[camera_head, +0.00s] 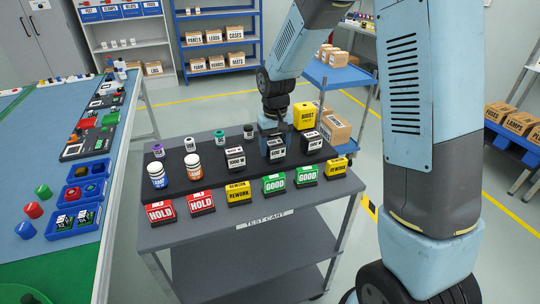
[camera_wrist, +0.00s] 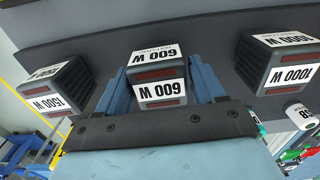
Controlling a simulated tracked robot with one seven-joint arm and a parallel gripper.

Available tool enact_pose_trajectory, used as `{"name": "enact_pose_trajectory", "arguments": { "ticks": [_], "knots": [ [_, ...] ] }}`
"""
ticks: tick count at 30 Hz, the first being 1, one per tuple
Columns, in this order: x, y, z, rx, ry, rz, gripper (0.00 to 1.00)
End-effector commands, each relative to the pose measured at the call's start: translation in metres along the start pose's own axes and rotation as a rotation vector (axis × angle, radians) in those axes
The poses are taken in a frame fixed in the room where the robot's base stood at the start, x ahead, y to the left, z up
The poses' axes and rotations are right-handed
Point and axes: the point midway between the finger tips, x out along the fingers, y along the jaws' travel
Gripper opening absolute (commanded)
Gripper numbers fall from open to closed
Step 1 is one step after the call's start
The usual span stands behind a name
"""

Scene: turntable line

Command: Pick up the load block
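The load blocks are dark boxes with white wattage labels on the black mat of the test cart. The 600 W block (camera_head: 277,154) stands between the 1000 W block (camera_head: 236,160) and the 1500 W block (camera_head: 311,142). My gripper (camera_head: 272,135) is directly over the 600 W block, pointing down. In the wrist view my gripper's blue fingers (camera_wrist: 160,85) lie on either side of the 600 W block (camera_wrist: 159,92), very close to its sides. Whether they press on it cannot be told. The 1000 W block (camera_wrist: 285,62) and 1500 W block (camera_wrist: 55,88) are clear of the fingers.
Red HOLD, yellow REWORK and green GOOD boxes (camera_head: 274,184) line the cart's front edge. A yellow BOOST box (camera_head: 304,116) stands behind right. A blue workbench (camera_head: 75,120) is at left.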

Motion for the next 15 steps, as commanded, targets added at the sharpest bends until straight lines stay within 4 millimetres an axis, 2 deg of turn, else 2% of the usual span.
{"name": "enact_pose_trajectory", "arguments": {
  "ticks": [2,15],
  "knots": [
    [-0.0001,0.0,-0.0001,0.0,0.0,0.0,0.6],
    [-0.0001,-0.0003,-0.0001,-0.001,0.0,0.0,0.18]
  ]
}}
